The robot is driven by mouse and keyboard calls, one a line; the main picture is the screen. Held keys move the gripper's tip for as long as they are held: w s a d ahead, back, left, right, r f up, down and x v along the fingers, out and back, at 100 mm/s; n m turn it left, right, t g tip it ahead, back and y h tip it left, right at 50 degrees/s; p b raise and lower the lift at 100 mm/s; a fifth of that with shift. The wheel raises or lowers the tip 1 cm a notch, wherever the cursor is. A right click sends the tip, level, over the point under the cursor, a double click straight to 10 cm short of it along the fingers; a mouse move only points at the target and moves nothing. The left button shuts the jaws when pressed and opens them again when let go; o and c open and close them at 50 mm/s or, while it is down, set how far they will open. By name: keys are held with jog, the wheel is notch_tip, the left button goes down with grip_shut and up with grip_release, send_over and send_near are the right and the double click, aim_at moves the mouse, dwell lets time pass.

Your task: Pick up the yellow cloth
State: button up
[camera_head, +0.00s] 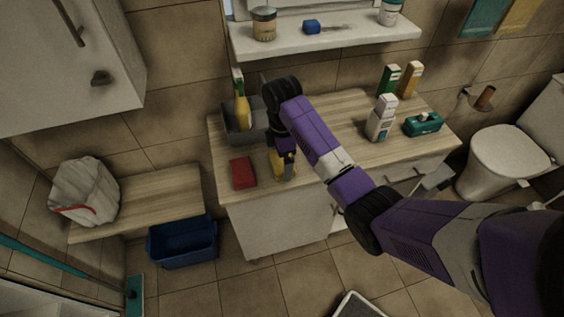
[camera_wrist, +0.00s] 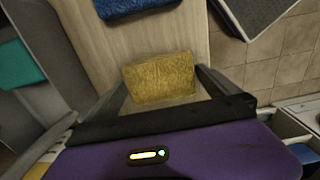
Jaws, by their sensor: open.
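The yellow cloth (camera_wrist: 160,78) is a small folded pad lying on the wooden counter. In the wrist view it sits just ahead of and between my gripper's fingers (camera_wrist: 165,90), which are open. I cannot tell from this view whether they touch it. In the head view my gripper (camera_head: 284,172) points down over the counter's left part, with the yellow cloth (camera_head: 276,165) partly hidden behind it.
A red folded cloth (camera_head: 243,172) lies left of my gripper. A blue cloth (camera_wrist: 135,6) lies beyond the yellow one. A grey caddy (camera_head: 240,133) with a yellow bottle stands behind. A white bottle (camera_head: 381,120) and teal box (camera_head: 423,123) stand right. A shelf (camera_head: 330,40) hangs above.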

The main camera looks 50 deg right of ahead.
jog(key=shift+f, duration=0.3)
jog(key=c, duration=1)
jog(key=shift+r, duration=0.15)
jog(key=shift+r, duration=0.6)
notch_tip(320, 180, up, 8)
jog(key=p, duration=0.4)
notch_tip(320, 180, up, 11)
send_over(282, 160)
jog(key=shift+s+f, duration=0.1)
jog(key=shift+f, duration=0.1)
